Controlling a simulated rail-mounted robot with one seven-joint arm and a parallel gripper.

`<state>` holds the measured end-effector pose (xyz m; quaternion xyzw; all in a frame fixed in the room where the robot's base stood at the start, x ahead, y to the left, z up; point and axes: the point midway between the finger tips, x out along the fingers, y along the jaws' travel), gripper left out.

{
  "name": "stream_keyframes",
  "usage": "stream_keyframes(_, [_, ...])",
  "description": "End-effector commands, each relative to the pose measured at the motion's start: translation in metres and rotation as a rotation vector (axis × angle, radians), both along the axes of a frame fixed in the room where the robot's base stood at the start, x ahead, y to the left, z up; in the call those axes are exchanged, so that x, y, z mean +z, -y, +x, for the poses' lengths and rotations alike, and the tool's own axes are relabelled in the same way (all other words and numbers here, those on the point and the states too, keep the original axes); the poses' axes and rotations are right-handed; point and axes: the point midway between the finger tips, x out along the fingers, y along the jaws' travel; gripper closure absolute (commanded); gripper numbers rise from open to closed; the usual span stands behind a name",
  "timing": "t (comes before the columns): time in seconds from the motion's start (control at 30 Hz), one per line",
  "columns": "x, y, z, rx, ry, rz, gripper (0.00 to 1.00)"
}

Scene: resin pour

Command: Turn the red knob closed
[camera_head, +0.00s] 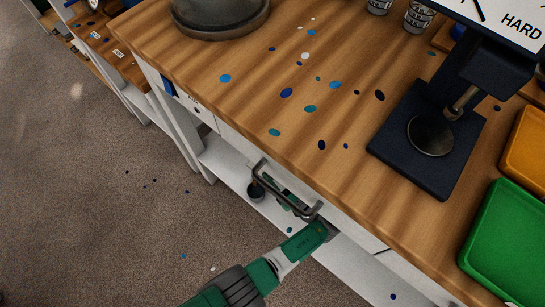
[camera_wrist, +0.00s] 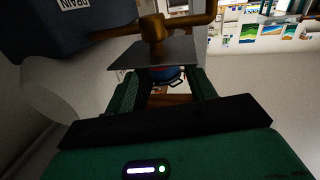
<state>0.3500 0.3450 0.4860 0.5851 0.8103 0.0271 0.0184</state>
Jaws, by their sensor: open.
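No red knob can be made out in either view. In the wrist view my gripper (camera_wrist: 168,86) is open, with its green fingers apart and nothing seen held between them. A brass-coloured, T-shaped fitting (camera_wrist: 153,28) shows beyond the fingers near the top. A flat grey plate (camera_wrist: 160,53) lies in front of the fingertips and partly hides them. A dark body with a DRAIN label (camera_wrist: 75,4) is at the upper left. In the head view my green arm reaches up to the bench's front edge, and the fingers cannot be told clearly there.
The wooden bench top (camera_head: 230,110) carries paint-like spots. A black-based dial stand (camera_head: 430,140), a green tray (camera_head: 510,240) and a yellow tray (camera_head: 530,155) are at the right. A grey bar handle (camera_head: 262,168) juts below the front edge. Open carpet (camera_head: 80,210) lies left.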

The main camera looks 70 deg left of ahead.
Motion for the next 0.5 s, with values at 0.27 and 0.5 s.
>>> stream_keyframes(0.27, [0.001,0.043,0.014,0.000,0.000,0.001,0.45])
stream_keyframes(0.5, [0.001,0.046,0.015,0.001,0.001,0.001,0.45])
